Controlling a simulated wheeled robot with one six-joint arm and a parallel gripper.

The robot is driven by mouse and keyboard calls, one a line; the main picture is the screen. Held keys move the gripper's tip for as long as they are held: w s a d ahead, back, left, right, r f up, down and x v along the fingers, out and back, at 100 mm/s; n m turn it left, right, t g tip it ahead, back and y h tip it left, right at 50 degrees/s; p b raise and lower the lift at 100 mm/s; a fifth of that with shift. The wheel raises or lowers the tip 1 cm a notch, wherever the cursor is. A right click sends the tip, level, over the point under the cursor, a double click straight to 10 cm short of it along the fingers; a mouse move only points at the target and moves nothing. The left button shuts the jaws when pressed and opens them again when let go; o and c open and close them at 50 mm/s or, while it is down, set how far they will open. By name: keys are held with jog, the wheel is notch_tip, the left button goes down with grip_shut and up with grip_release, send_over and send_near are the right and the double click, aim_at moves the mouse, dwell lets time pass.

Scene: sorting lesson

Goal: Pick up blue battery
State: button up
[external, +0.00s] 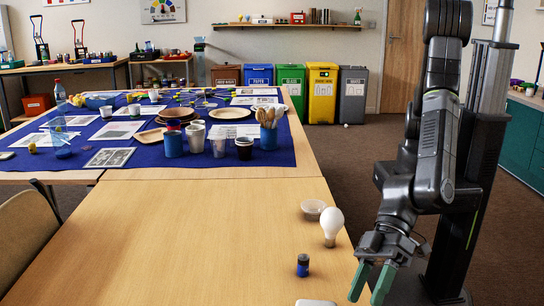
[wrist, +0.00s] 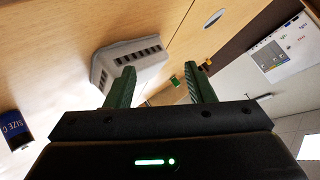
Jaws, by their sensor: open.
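The blue battery (external: 303,265) stands upright near the right edge of the light wooden table, with a dark lower body. In the wrist view the battery (wrist: 14,130) is at the far left, blue with "SIZE C" lettering, partly cut off by the frame edge. My gripper (external: 366,297) has two green fingers, spread apart and empty, off to the right of the battery near the table edge. In the wrist view my gripper (wrist: 160,72) has nothing between its fingers, and the battery lies well outside them to the left.
The table's left half is clear. A crowded blue cloth (external: 60,160) lies beyond.

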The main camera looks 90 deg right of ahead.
jog(key=d+f+t+b, duration=0.1)
jog(key=d+t+b, duration=0.1)
jog(key=s+d+f+t+h+b, duration=0.1)
jog(key=d+f+t+b, duration=0.1)
jog(key=s+d+f+t+b, duration=0.1)
jog(key=d+t+b, duration=0.1)
jog(key=shift+s+d+f+m+h, duration=0.15)
jog(key=shift+s+f+m+h, duration=0.15)
jog(key=shift+h, duration=0.1)
jog(key=s+d+t+h+b, duration=0.4)
jog(key=d+t+h+b, duration=0.1)
jog(key=d, duration=0.5)
send_near(303, 265)
jog(key=shift+m, duration=0.3)
jog(key=w, duration=0.7)
jog(key=shift+w+d+r, duration=0.2)
jog(key=shift+r, duration=0.05)
grip_shut()
